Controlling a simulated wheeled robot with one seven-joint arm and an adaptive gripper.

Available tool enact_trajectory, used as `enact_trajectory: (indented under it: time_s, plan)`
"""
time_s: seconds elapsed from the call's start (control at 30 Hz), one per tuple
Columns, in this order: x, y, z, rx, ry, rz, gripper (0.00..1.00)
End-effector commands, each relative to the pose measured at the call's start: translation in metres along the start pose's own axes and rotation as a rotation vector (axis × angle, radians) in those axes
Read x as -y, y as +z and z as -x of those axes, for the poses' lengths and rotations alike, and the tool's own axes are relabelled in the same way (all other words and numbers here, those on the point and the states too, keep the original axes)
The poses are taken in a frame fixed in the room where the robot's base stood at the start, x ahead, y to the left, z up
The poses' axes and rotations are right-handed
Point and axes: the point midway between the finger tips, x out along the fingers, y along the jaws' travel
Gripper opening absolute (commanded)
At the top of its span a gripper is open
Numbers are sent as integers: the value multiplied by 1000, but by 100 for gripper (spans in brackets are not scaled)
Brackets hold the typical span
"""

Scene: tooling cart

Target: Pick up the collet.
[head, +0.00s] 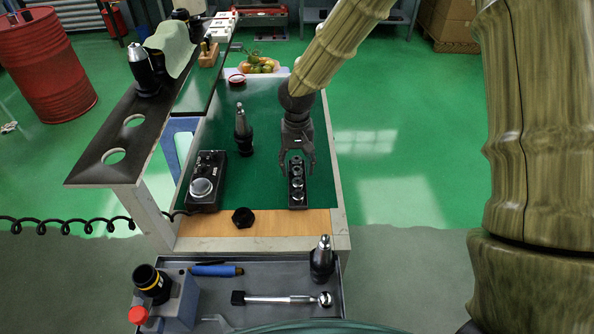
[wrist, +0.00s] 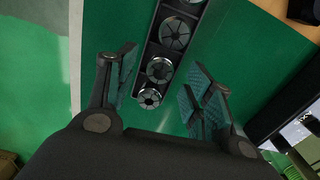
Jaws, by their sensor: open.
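Several silver slotted collets stand in a row in a narrow black rack (head: 305,203) on the green cart top. In the wrist view the rack (wrist: 151,48) runs from the top edge down between my fingers. A small collet (wrist: 149,98) sits at its near end, a larger collet (wrist: 159,70) beside it, and a bigger collet (wrist: 174,35) further up. I cannot tell which one is meant. My gripper (head: 297,168) points down over the far end of the rack, open and empty. In the wrist view its fingers (wrist: 163,88) stand apart on either side of the rack.
Left of the rack are a black device with a round dial (head: 201,187), a black nut (head: 243,217) and an upright tool holder (head: 243,132). A raised black shelf (head: 115,133) borders the left. A grey tray (head: 270,281) with tools lies in front.

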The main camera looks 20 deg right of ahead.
Motion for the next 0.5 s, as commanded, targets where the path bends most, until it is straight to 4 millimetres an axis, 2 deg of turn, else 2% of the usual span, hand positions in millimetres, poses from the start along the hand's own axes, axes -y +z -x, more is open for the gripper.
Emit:
enact_trajectory:
  time_s: [0.2,0.47,0.5]
  plan:
    - [0,0,-13,-1,0,0,52]
    - [0,0,-14,-2,0,0,52]
    - [0,0,-14,-1,0,0,45]
